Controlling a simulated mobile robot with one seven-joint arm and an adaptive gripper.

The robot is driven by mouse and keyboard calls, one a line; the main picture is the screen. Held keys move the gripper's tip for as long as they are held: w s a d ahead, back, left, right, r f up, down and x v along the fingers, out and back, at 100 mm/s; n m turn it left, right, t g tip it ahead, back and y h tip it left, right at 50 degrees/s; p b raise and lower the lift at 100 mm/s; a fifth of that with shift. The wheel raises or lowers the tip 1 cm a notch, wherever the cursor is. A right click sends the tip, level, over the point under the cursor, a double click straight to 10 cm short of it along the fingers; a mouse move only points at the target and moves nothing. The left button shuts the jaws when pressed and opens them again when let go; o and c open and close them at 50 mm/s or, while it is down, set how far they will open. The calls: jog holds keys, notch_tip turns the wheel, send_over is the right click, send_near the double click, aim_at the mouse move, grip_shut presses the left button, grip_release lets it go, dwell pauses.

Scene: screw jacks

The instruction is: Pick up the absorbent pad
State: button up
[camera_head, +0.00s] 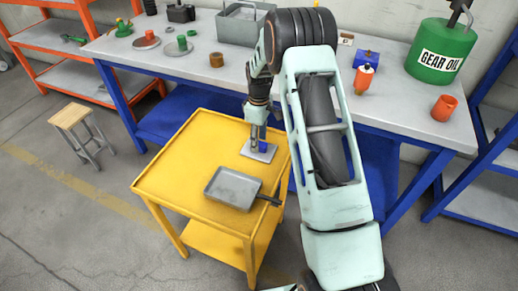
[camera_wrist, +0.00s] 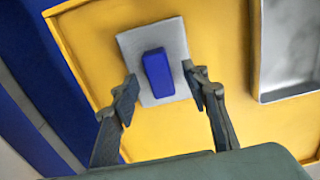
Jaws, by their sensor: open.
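A flat light-grey square, which looks like the absorbent pad (camera_head: 259,155), lies on the yellow cart (camera_head: 190,150). It also shows in the wrist view (camera_wrist: 177,38). A blue block (camera_wrist: 158,73) rests on the grey square; in the head view the block (camera_head: 264,147) is partly hidden by my gripper. My gripper (camera_head: 258,137) points down above the square. In the wrist view my gripper (camera_wrist: 159,95) is open, with one finger on each side of the blue block and clear gaps to it. Nothing is held.
A grey metal tray (camera_head: 233,188) with a dark handle lies on the cart in front of the square. The long workbench (camera_head: 200,60) behind holds a green gear oil can (camera_head: 440,52), an orange cup (camera_head: 444,108) and a grey toolbox (camera_head: 240,24). A wooden stool (camera_head: 70,116) stands left.

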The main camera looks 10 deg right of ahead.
notch_tip(320, 180, down, 2)
jog(key=shift+f, duration=0.1)
grip_shut()
jog(key=shift+r, duration=0.2)
jog(key=shift+r, duration=0.2)
notch_tip(320, 180, up, 2)
jog(key=shift+r, duration=0.1)
jog(key=s+r, duration=1)
jog(key=s, duration=0.4)
